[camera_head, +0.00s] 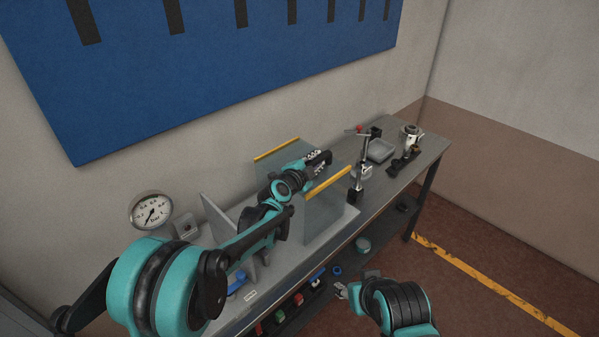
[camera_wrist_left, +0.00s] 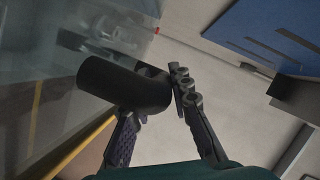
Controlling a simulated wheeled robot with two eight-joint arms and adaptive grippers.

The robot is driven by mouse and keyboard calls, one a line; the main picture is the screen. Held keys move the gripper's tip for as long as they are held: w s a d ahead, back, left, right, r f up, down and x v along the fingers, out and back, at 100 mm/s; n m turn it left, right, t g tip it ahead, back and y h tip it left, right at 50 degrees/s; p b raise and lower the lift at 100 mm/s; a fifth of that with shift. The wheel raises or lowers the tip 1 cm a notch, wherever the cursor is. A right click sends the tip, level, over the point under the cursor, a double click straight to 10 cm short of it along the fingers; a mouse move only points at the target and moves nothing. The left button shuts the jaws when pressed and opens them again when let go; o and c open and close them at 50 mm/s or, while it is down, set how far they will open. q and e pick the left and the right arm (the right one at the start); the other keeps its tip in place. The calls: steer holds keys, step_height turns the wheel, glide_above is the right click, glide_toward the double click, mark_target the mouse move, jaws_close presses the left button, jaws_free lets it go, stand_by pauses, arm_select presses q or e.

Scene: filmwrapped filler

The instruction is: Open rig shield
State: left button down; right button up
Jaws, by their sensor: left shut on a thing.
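The rig shield (camera_head: 325,215) is a clear panelled guard with yellow top edges, standing on the bench. My left gripper (camera_head: 318,158) is at the shield's upper part, between the two yellow edges. In the left wrist view my left gripper (camera_wrist_left: 155,108) is shut on a thick black cylindrical handle (camera_wrist_left: 112,86), beside the clear panel (camera_wrist_left: 50,80). The head view does not show this handle clearly, as the gripper covers it. My right gripper (camera_head: 355,283) is in front of the bench, low, empty, with its fingers apart.
A pressure gauge (camera_head: 151,211) stands at the bench's left. A clamp stand (camera_head: 358,180), a grey tray (camera_head: 380,150) and a metal fitting (camera_head: 410,138) are to the right of the shield. A lower shelf holds small coloured items. A blue board (camera_head: 220,60) hangs behind.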

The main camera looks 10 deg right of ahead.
arm_select(q)
steer(key=shift+w+d, duration=0.4)
steer(key=shift+d, duration=0.2)
steer(key=shift+w+d, duration=0.4)
steer(key=shift+d, duration=0.2)
steer(key=c, duration=1.4)
jaws_free()
steer(key=shift+o, duration=0.2)
steer(key=v, duration=1.2)
